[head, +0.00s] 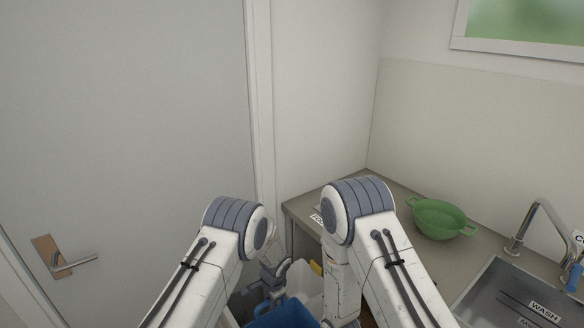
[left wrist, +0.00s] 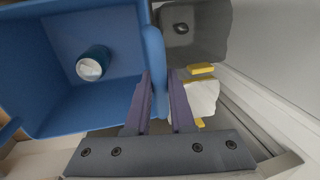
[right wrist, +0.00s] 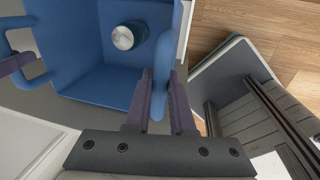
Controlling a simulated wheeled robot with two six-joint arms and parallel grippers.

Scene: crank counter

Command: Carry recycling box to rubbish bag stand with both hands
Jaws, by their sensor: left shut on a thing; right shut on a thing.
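The blue recycling box (head: 283,316) shows at the bottom of the head view, mostly cut off and partly hidden by my arms. The left wrist view shows its open inside (left wrist: 60,40) with a blue and silver can (left wrist: 92,64) in it. My left gripper (left wrist: 159,80) is shut on one side of the box, at its rim or handle. My right gripper (right wrist: 162,78) is shut on another blue side or handle of the box. A grey open container or bag (left wrist: 205,45) lies just beyond the box, perhaps part of the rubbish bag stand.
A white bag-like thing (left wrist: 200,100) with yellow pieces (left wrist: 200,69) is beside the left gripper. A counter (head: 395,190) with a green colander (head: 440,218) and a sink (head: 510,300) stands at the right. A closed door (head: 120,150) is at the left.

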